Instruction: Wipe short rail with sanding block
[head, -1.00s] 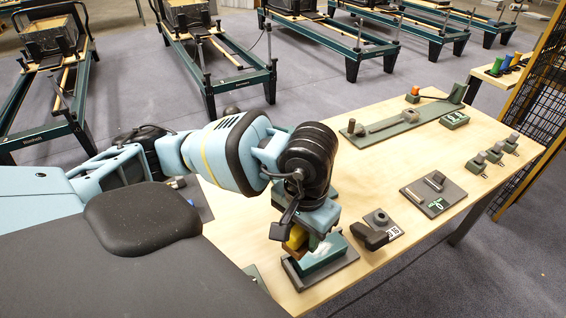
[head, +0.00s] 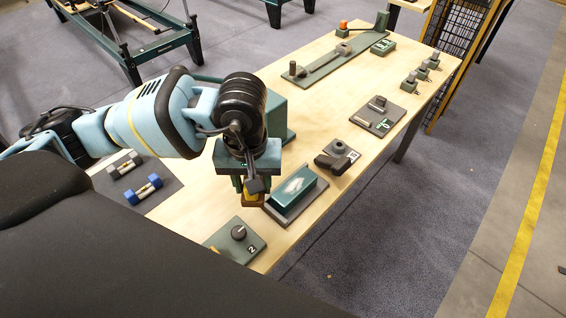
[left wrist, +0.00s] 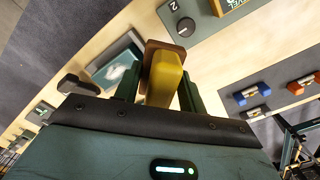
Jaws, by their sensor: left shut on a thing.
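The short rail (head: 297,188) is a dark green block with a pale scuffed patch on top, fixed on a grey plate near the table's front edge. It also shows in the left wrist view (left wrist: 122,70). My left gripper (head: 250,190) is shut on the sanding block (left wrist: 163,78), which has a yellow body and a brown base. The block is just left of the rail in the head view and appears apart from it. Its underside is hidden. My right gripper is not in view.
A plate with a black knob (head: 238,232) lies in front of the rail. A dark clamp-like part (head: 335,162) is on its right. Bare wood (head: 330,110) lies behind.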

